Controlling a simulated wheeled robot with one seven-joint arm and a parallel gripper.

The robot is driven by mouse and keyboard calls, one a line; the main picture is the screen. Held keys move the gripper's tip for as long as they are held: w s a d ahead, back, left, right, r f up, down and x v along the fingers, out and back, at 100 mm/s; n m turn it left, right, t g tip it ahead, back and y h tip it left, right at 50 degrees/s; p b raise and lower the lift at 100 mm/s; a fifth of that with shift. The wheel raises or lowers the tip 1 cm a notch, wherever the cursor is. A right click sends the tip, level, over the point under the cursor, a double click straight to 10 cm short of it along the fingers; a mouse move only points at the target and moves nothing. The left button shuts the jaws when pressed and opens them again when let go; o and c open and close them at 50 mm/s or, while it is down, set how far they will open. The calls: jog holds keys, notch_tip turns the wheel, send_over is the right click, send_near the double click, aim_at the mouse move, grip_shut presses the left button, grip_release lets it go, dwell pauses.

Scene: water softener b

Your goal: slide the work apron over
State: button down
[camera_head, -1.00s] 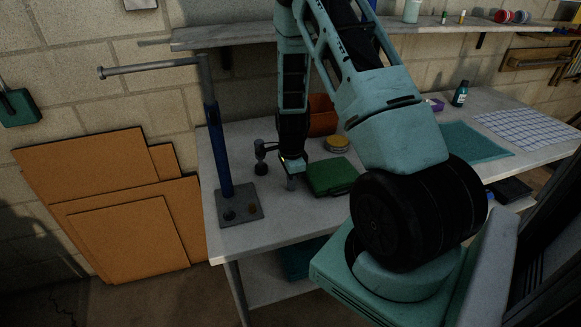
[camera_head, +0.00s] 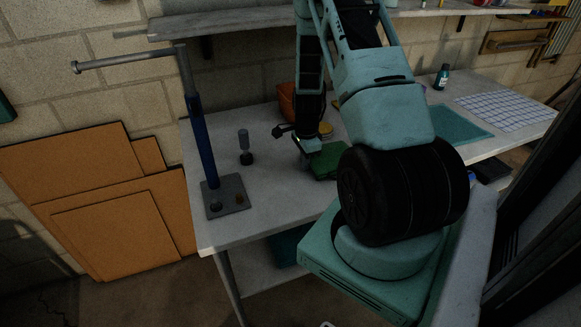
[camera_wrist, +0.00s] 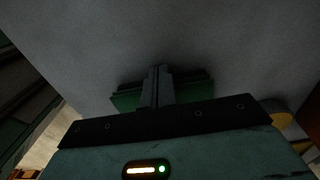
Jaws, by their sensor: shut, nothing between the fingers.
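A folded dark green cloth-like item (camera_head: 329,161), which I take to be the work apron, lies flat on the workbench in the head view. My gripper (camera_head: 306,152) is low over the bench at the left edge of this item. In the wrist view my gripper's fingers (camera_wrist: 158,74) are together with nothing between them. The green item (camera_wrist: 190,91) shows on both sides of them there. Whether the fingers touch it is hard to tell. My forearm hides part of the bench behind and to the right.
On the workbench (camera_head: 275,205), a blue post stand (camera_head: 203,140) and a small grey cylinder on a dark base (camera_head: 245,143) stand left. A terracotta pot (camera_head: 287,101) and yellow-topped jar (camera_head: 325,129) are behind.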

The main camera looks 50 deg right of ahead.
jog(key=s+d+b, duration=0.1)
jog(key=s+d, duration=0.3)
jog(key=d, duration=0.2)
jog(key=s+d+b, duration=0.1)
jog(key=s+d, duration=0.2)
jog(key=d, duration=0.3)
jog(key=s+d+b, duration=0.1)
jog(key=s+d, duration=0.3)
jog(key=d, duration=0.2)
jog(key=shift+s+d+b, duration=0.3)
jog(key=shift+s+d, duration=0.05)
